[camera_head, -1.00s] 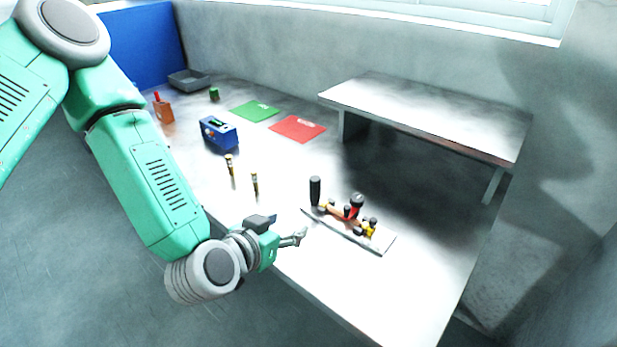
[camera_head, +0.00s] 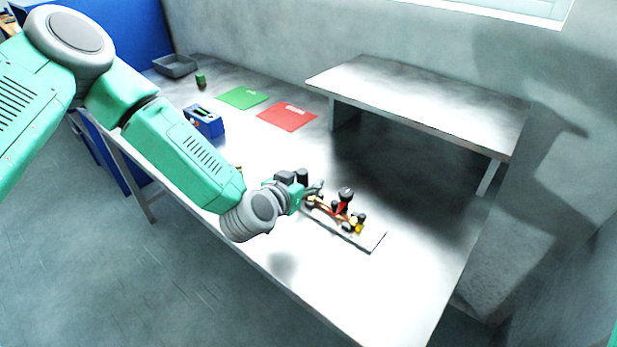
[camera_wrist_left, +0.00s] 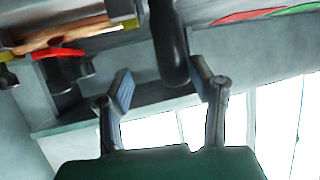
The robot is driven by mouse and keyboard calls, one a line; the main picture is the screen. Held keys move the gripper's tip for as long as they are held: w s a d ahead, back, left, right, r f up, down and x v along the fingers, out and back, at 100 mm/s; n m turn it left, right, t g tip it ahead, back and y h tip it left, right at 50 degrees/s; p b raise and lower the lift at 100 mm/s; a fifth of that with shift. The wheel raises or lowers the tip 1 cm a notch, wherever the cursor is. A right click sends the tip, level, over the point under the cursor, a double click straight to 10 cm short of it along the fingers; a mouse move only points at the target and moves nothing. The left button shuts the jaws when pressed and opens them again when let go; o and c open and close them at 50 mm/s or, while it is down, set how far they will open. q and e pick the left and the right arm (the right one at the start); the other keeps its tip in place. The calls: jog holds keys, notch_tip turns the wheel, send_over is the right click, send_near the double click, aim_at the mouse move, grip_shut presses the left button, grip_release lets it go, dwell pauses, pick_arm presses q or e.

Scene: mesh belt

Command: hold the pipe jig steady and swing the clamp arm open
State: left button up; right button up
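The pipe jig (camera_head: 372,242) is a flat pale plate on the table with a copper-coloured pipe, a red clamp part with a black knob (camera_head: 346,194), and small yellow and dark fittings. A black upright handle (camera_head: 302,176) stands at its left end, partly hidden by my left gripper (camera_head: 318,188). In the left wrist view the handle (camera_wrist_left: 168,42) lies between the open fingers of the left gripper (camera_wrist_left: 163,78), with gaps showing near both fingers. The red part (camera_wrist_left: 58,52) and pipe (camera_wrist_left: 75,35) show at upper left there. My right gripper is out of view.
A blue device (camera_head: 206,122), a red mat (camera_head: 288,117), a green mat (camera_head: 242,98), a small green item (camera_head: 200,81) and a grey tray (camera_head: 175,66) lie farther back. A raised shelf (camera_head: 420,100) stands behind the jig. The table's front right is clear.

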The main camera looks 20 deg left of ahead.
aim_at(298, 178)
pick_arm(q)
jog(key=shift+w+a+f, duration=0.35)
jog(key=shift+w+a, duration=0.15)
jog(key=shift+a, duration=0.05)
jog(key=shift+w+a+f, duration=0.35)
jog(key=shift+w+a, duration=0.15)
jog(key=shift+a, duration=0.05)
jog(key=shift+w+a, duration=0.1)
jog(key=shift+a, duration=0.1)
jog(key=shift+d, duration=0.25)
jog(key=shift+d+r, duration=0.15)
jog(key=shift+d, duration=0.6)
jog(key=c, duration=1)
jog(key=shift+d, duration=0.15)
grip_shut()
jog(key=o, duration=0.9)
grip_release()
jog(key=shift+c, duration=0.2)
jog(key=shift+a, duration=0.95)
jog(key=shift+d, duration=0.75)
grip_shut()
jog(key=shift+a, duration=0.55)
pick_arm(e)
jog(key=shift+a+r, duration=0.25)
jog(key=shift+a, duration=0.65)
pick_arm(q)
jog(key=shift+d, duration=0.25)
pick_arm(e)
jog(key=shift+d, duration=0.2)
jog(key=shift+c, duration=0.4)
